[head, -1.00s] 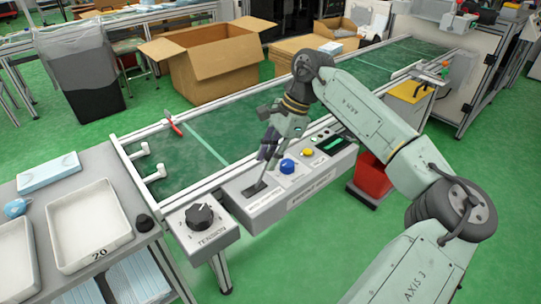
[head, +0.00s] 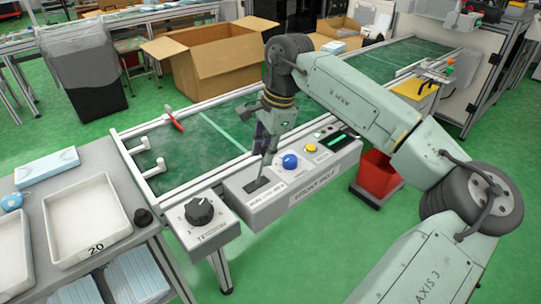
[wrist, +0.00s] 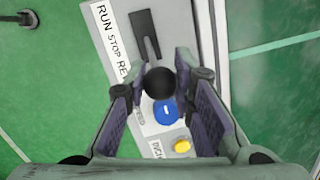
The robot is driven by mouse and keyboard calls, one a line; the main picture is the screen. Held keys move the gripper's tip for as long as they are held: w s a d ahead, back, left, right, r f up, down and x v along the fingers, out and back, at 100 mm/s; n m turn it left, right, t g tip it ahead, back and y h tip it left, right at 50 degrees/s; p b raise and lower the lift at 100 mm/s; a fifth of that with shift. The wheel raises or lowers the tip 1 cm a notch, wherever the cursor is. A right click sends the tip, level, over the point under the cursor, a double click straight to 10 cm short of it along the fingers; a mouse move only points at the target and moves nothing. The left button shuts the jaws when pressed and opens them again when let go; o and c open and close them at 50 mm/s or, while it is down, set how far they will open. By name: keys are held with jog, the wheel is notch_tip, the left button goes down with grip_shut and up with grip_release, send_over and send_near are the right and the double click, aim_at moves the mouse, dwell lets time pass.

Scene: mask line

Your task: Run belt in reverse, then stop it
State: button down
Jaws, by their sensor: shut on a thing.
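The control box (head: 318,184) is fixed to the near side of the green conveyor belt (head: 190,150). Its lever stands in a black slot beside the printed words RUN, STOP and REV, which show in the wrist view. The lever's black ball knob (wrist: 159,83) is between the two fingers of my gripper (wrist: 160,90). My gripper (head: 266,147) is shut on the knob, above the left part of the box. The lever appears to slant toward the REV end, but its exact setting is unclear.
Right of the lever are a blue knob (head: 290,161), a yellow button (head: 310,148) and a green-lit display (head: 337,141). A tension dial (head: 200,212) sits left. A red bin (head: 376,175) stands right.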

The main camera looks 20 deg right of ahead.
jog(key=shift+s+a+r+t+h+b, duration=0.1)
jog(key=shift+s+a+t+h+b, duration=0.05)
jog(key=shift+a+h+b, duration=0.3)
jog(key=shift+s+a+t+h+b, duration=0.15)
jog(key=shift+a+h+b, duration=0.05)
jog(key=shift+a+h, duration=0.3)
jog(key=shift+s+a+r, duration=0.1)
jog(key=shift+s+a, duration=0.15)
jog(key=shift+a, duration=0.4)
jog(key=c, duration=1.3)
grip_release()
jog(key=shift+c, duration=0.2)
notch_tip(320, 180, up, 12)
jog(key=s, duration=0.2)
jog(key=shift+d, duration=0.1)
